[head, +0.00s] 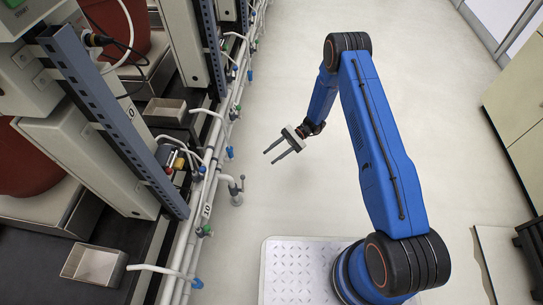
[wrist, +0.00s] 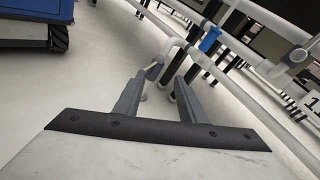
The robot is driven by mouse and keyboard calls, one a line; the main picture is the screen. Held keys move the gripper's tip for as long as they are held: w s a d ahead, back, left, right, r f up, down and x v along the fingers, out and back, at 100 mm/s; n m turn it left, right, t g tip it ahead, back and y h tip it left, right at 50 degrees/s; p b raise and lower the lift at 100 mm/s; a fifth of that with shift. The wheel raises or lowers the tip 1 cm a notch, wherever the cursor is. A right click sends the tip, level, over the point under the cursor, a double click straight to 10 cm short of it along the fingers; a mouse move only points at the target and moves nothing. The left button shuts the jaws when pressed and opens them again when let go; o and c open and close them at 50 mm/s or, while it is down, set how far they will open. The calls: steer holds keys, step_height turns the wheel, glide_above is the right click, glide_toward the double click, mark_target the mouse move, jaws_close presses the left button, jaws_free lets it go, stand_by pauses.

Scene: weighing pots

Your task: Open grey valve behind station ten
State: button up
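A grey valve (head: 237,187) stands on a short stub beside the pipe run, close to the tag marked 10 (head: 207,210) in the head view. My gripper (head: 269,157) is open and empty, up and to the right of the valve and apart from it, its fingers pointing toward the pipes. In the wrist view, a bent pale pipe with a small grey piece (wrist: 153,72) shows beyond and between the spread fingertips of my gripper (wrist: 162,67). It looks like the grey valve, but its handle position is too small to tell.
Pipes (head: 188,240) run along the back of the stations, with a blue valve (head: 230,152) and a green valve (head: 205,230) near the grey one. A slanted blue-grey post (head: 115,120) rises left of the pipes.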

steer(key=shift+d+f, duration=0.1)
steer(key=c, duration=0.7)
steer(key=f+m+y, duration=0.1)
steer(key=m, duration=0.1)
steer(key=d+f+m+y, duration=0.1)
steer(key=f+m, duration=0.1)
steer(key=s+d+f+m+y, duration=0.1)
steer(key=m+y, duration=0.1)
steer(key=shift+s+d+f, duration=0.1)
steer(key=shift+d+f, duration=0.05)
steer(key=shift+f, duration=0.05)
jaws_close()
glide_toward(243, 184)
steer(key=shift+m, duration=0.3)
steer(key=a+r, duration=0.1)
steer(key=a, duration=0.1)
steer(key=s+a+r, duration=0.1)
steer(key=a+r, duration=0.1)
steer(key=shift+a+r, duration=0.2)
steer(key=shift+a, duration=0.05)
steer(key=s+n, duration=0.1)
steer(key=s+r+n+t+h, duration=0.1)
steer(key=s+r+n+h, duration=0.1)
steer(key=shift+s+a+t, duration=0.1)
steer(key=shift+s+t, duration=0.2)
steer(key=shift+t, duration=0.1)
